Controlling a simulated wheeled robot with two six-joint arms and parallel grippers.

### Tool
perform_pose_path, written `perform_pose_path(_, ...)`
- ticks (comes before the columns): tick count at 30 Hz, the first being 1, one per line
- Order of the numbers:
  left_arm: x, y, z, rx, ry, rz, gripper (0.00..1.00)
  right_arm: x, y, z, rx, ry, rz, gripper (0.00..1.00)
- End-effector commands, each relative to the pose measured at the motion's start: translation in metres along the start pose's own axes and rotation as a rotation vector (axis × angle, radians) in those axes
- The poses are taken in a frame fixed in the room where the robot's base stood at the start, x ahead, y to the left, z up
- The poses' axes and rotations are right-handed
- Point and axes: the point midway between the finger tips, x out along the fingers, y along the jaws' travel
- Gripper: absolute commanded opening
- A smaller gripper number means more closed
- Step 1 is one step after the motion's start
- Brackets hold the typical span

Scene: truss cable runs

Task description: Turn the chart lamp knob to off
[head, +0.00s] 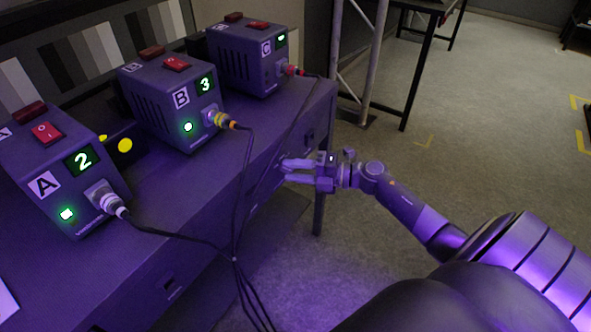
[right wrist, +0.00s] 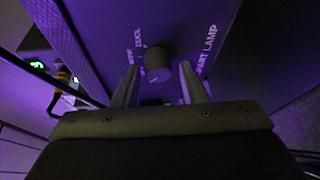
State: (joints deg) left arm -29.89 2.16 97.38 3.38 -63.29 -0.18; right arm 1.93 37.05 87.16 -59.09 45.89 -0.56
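The chart lamp knob (right wrist: 157,58) is a dark round knob on the desk's front panel. In the right wrist view, "LAMP" lettering (right wrist: 209,48) is to its right and smaller markings, one reading like "COOL", are to its left. The pointer position is too dark to tell. My right gripper (head: 284,169) is open at the desk front in the head view. In the right wrist view its fingers (right wrist: 158,72) stand apart on either side of the knob; contact cannot be told. The knob is not clearly visible in the head view. My left gripper is not in view.
Power boxes A (head: 75,160), B (head: 170,98) and C (head: 249,55) stand on the desk (head: 262,130), with red switches and plugged cables. Black cables (head: 236,205) hang over the desk's front edge, left of my right gripper. A metal truss (head: 375,60) stands behind; open floor lies right.

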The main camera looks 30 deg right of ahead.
Motion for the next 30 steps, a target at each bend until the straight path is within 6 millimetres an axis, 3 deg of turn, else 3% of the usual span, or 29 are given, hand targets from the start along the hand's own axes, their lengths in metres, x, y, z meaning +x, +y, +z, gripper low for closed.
perform_pose_path(10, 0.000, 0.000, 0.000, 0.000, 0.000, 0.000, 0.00, 0.000, 0.001, 0.001, 0.001, -0.001, 0.002, 0.47)
perform_pose_path(14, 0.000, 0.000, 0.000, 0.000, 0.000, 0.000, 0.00, -0.009, 0.000, 0.001, 0.001, -0.001, -0.001, 0.47)
perform_pose_path(30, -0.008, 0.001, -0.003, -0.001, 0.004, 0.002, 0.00, -0.116, -0.001, 0.000, 0.002, -0.001, -0.005, 0.47)
